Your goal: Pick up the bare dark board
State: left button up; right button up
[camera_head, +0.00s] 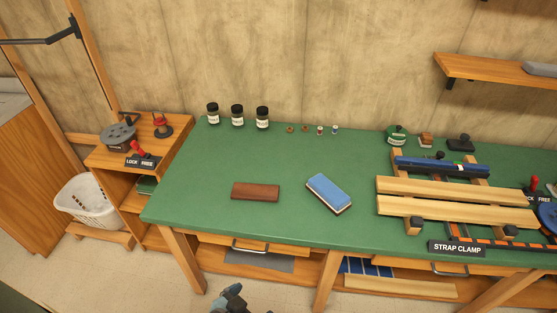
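The bare dark board (255,192) is a small, reddish-brown rectangular block. It lies flat on the green tabletop (200,175), left of the middle of the bench and near its front half. Nothing touches it. My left gripper (231,293) shows partly at the bottom edge of the view, dark grey with blue parts. It is in front of the bench, apart from the board. Its fingers are too small and cut off to tell open from shut. My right gripper is not in view.
A blue-topped block (328,193) lies right of the board. Several dark jars (237,115) stand along the back. Light wooden strips (455,190) and a strap clamp (457,248) fill the right side. The green surface around the board is clear.

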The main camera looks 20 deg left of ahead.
aim_at(242, 191)
jog(key=i+j, duration=0.1)
jog(key=j, duration=0.8)
jog(key=i+j, duration=0.1)
jog(key=j, duration=0.8)
jog(key=i+j+z, duration=0.1)
jog(key=j, duration=0.8)
